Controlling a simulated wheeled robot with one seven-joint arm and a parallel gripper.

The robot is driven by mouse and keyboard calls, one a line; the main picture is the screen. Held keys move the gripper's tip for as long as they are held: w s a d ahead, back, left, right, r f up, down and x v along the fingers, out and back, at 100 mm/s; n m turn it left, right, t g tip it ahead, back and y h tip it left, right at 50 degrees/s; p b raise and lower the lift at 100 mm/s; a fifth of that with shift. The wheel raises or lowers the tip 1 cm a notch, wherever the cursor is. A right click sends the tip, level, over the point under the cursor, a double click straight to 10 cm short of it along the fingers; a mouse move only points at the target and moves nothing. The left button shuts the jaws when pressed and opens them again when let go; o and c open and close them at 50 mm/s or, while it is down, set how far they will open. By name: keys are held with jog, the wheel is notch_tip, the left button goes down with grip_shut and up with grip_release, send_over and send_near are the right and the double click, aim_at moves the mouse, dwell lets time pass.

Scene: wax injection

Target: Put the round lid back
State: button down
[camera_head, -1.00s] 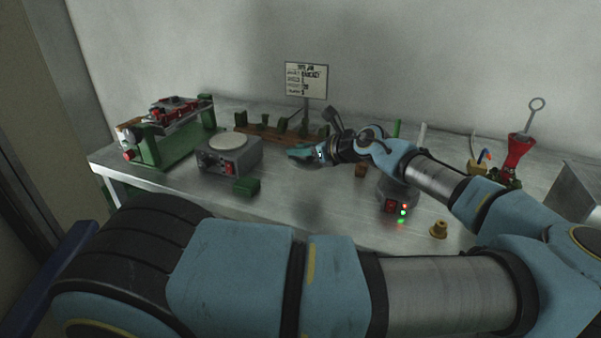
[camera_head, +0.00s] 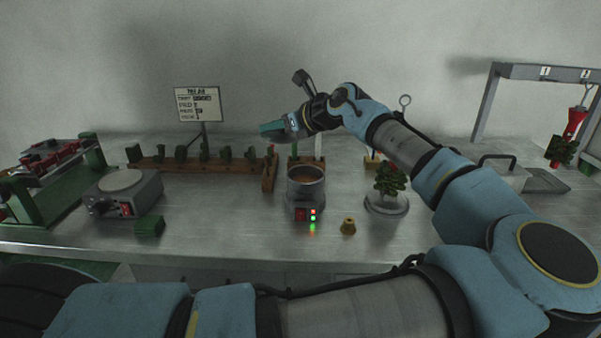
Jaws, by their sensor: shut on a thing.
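My gripper (camera_head: 276,129) is raised above the bench, pointing left, with teal fingertips. It is shut on a thin grey thing (camera_head: 281,138), seen nearly edge-on, which looks like the round lid; the fingers partly hide it. Below it and to the right, a grey round wax pot (camera_head: 306,187) stands upright on the bench with its top open and brown wax (camera_head: 305,174) showing inside. Red and green lights glow on its front. The held thing is apart from the pot in the picture.
A grey device with a round pale plate (camera_head: 121,184) and a green block (camera_head: 149,226) stand left. A wooden rack (camera_head: 210,166) and sign (camera_head: 198,105) are behind. A brass piece (camera_head: 348,226) and a wax tree on a round base (camera_head: 387,204) stand right of the pot.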

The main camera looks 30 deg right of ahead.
jog(key=shift+m+h, duration=0.5)
jog(key=d, duration=0.1)
jog(key=s+d, duration=0.1)
jog(key=d, duration=0.1)
jog(key=s+d, duration=0.1)
jog(key=d, duration=0.1)
jog(key=shift+s, duration=0.15)
jog(key=shift+d+f+p, duration=0.1)
jog(key=shift+f+p, duration=1.4)
jog(key=shift+f, duration=3.45)
jog(key=shift+f, duration=0.1)
